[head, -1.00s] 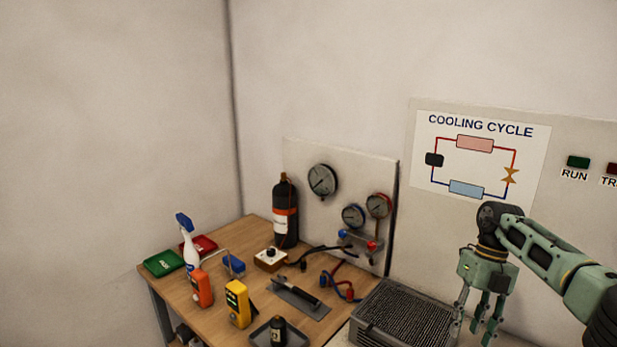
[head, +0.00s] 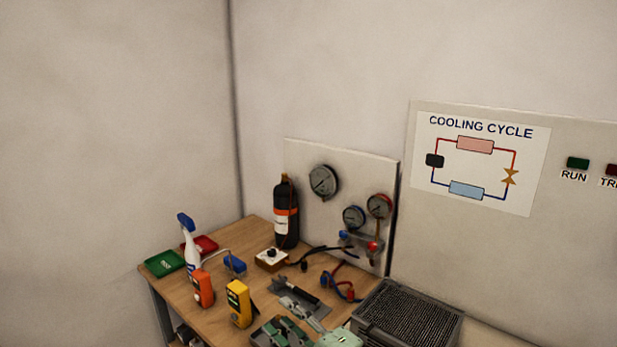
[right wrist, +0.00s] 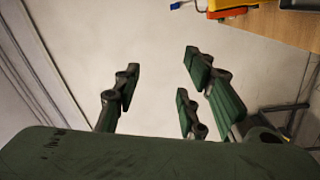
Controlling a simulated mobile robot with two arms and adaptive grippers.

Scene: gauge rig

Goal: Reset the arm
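My right gripper (head: 280,328) is at the bottom of the head view, over the front of the wooden bench, with its green fingers toward the left. In the right wrist view my right gripper (right wrist: 160,75) has its fingers spread, with nothing between them; pale floor or wall shows behind. It hides most of the dark tray and the small black bottle seen there earlier. I cannot tell whether it touches anything. My left gripper is in no view.
The bench (head: 215,318) holds a yellow meter (head: 238,304), an orange meter (head: 203,289), a spray bottle (head: 190,250), a black cylinder (head: 286,215) and a gauge manifold (head: 362,240). A dark finned unit (head: 408,316) stands to the right.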

